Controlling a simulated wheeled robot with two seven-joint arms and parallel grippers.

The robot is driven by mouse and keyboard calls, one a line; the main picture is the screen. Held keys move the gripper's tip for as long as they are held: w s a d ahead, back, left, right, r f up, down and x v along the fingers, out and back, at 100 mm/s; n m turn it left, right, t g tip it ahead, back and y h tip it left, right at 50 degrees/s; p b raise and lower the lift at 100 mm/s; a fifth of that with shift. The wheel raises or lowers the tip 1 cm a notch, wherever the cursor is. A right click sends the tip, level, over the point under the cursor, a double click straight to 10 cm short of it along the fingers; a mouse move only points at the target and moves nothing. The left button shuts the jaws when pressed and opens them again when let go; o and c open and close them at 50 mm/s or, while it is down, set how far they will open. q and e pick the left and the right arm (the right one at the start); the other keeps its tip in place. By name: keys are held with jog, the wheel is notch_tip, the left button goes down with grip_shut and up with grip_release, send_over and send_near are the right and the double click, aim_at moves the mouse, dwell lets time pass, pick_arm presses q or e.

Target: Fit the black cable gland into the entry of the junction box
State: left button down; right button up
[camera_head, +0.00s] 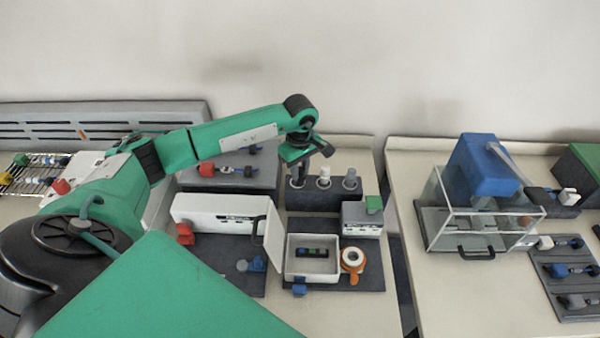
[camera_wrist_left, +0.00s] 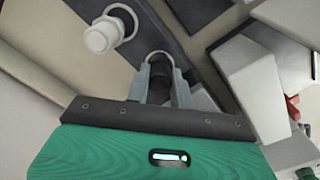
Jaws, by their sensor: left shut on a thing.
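My left gripper (camera_head: 308,168) points down over the left place of a dark rack (camera_head: 318,198) behind the open box. In the left wrist view its fingers (camera_wrist_left: 160,88) are shut on the black cable gland (camera_wrist_left: 182,93), which is partly hidden between them. A ring-shaped holder shows just beyond the fingertips; I cannot tell whether the gland is clear of it. The junction box (camera_head: 289,266) is a pale open box with a coloured terminal strip inside, in front of the rack. Its entry cannot be made out. My right gripper is not in view.
A white gland (camera_head: 324,172) and a grey one (camera_head: 349,181) stand in the rack beside my gripper. A long white housing (camera_head: 213,211) stands left of the box, an orange ring-shaped part (camera_head: 352,262) right of it. A clear-walled case (camera_head: 480,232) stands on the right table.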

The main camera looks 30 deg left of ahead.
aim_at(300, 169)
pick_arm(q)
notch_tip(300, 169, up, 19)
jog(key=b, duration=0.5)
jog(key=shift+s+r, duration=0.15)
jog(key=shift+r, duration=0.05)
